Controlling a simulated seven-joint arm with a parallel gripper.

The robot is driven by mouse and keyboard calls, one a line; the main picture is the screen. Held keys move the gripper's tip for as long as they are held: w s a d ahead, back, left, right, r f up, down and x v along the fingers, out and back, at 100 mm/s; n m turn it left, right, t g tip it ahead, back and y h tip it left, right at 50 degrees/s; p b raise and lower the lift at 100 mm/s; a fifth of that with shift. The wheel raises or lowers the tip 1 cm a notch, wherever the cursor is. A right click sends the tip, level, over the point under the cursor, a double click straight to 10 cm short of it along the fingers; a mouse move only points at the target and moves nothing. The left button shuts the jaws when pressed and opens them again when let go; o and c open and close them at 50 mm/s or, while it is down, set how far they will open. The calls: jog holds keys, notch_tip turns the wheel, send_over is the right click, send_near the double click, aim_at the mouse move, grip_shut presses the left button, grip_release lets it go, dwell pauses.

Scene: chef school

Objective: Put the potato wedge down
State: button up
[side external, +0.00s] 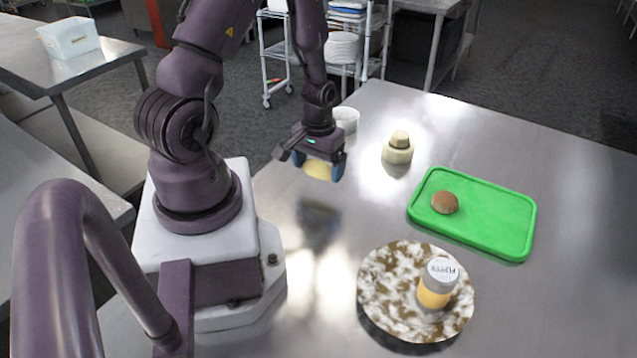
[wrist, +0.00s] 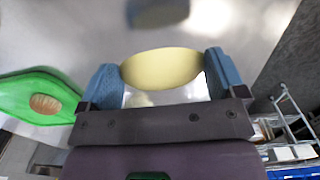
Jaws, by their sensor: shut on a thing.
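The potato wedge (side external: 318,169) is pale yellow and held between the blue fingertips of my gripper (side external: 319,167), above the steel table. In the wrist view the wedge (wrist: 162,68) spans the gap between the two blue fingers of my gripper (wrist: 164,80). A dark reflection or shadow lies on the table below it, and the wedge looks clear of the surface. The gripper is at the left part of the table, near the arm's base.
A green tray (side external: 500,237) holds a brown potato-like item (side external: 445,202). A marbled plate (side external: 385,290) carries a yellow-and-grey jar (side external: 436,283). A pale round item (side external: 398,149) and a white bowl (side external: 347,120) stand behind. The table between gripper and plate is clear.

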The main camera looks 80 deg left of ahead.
jog(key=shift+f, duration=2.25)
jog(key=shift+f, duration=0.1)
jog(key=o, duration=0.6)
jog(key=shift+o, duration=0.2)
notch_tip(320, 180, up, 12)
jog(key=shift+w+r, duration=0.1)
jog(key=shift+r, duration=0.1)
notch_tip(320, 180, up, 7)
jog(key=m+t, duration=0.1)
jog(key=m, duration=0.1)
send_over(319, 190)
jog(key=w+d, duration=0.3)
jog(key=d, duration=0.1)
jog(key=s+d+r+m+t, duration=0.2)
jog(key=d+r+m, duration=0.1)
jog(key=d+r, duration=0.4)
jog(key=s+d+r+m+t, duration=0.2)
jog(key=s+d+r+m, duration=0.1)
jog(key=d+r, duration=0.3)
notch_tip(319, 190, up, 3)
jog(key=shift+s+d+f+m+t, duration=0.2)
jog(key=shift+s+d+m+t, duration=0.1)
jog(key=shift+d+m, duration=0.15)
